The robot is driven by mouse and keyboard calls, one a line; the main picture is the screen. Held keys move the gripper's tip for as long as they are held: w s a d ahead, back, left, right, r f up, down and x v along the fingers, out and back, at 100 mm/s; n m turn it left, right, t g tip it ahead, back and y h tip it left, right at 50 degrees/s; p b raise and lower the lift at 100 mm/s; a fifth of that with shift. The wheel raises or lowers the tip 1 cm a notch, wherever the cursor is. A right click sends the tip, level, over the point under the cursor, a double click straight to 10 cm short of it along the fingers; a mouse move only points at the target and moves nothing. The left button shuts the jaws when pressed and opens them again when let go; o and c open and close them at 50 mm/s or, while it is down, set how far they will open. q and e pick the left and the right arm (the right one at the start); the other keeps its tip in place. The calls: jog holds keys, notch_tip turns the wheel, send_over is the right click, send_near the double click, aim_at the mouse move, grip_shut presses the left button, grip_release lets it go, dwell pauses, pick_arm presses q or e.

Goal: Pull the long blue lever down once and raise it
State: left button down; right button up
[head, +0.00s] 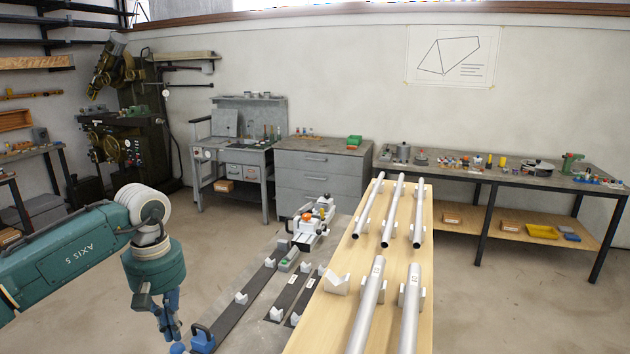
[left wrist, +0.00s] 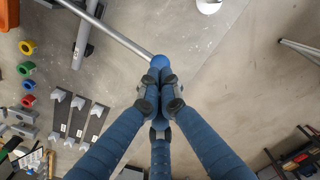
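The lever shows in the left wrist view as a grey rod (left wrist: 122,40) that runs from the upper left to a round blue knob (left wrist: 159,62). In the head view its blue knob (head: 177,348) is at the bottom edge, and the rod is out of frame. My left gripper (head: 170,333), with blue fingers, points down just above the knob. In the left wrist view the fingertips (left wrist: 160,84) are close together at the knob. I cannot tell whether they grip it. My right gripper is not in view.
A blue handle (head: 201,337) stands at the near end of a dark rail (head: 240,303), right of the knob. A wooden table (head: 335,315) with silver tubes (head: 368,305) on supports is further right. Coloured rings (left wrist: 27,68) show at the wrist view's left.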

aim_at(176, 345)
pick_arm(q)
jog(key=shift+f, duration=0.15)
jog(key=shift+f+b, duration=1)
jog(key=shift+f, duration=0.4)
notch_tip(176, 345, down, 7)
jog(key=b, duration=0.4)
jog(key=shift+r, duration=0.15)
jog(key=shift+s+f+b, duration=0.1)
jog(key=shift+f+b, duration=0.5)
jog(key=shift+f, duration=0.2)
dwell(0.8)
jog(key=shift+s+f, duration=0.15)
jog(key=shift+f, duration=0.1)
dwell(0.4)
jog(key=shift+r, duration=0.15)
jog(key=shift+w+r+p, duration=0.15)
jog(key=shift+r+p, duration=2.1)
jog(key=shift+r, duration=1.3)
jog(key=shift+w+r+p, duration=0.1)
jog(key=shift+r+p, duration=2.1)
jog(key=shift+r, duration=1.35)
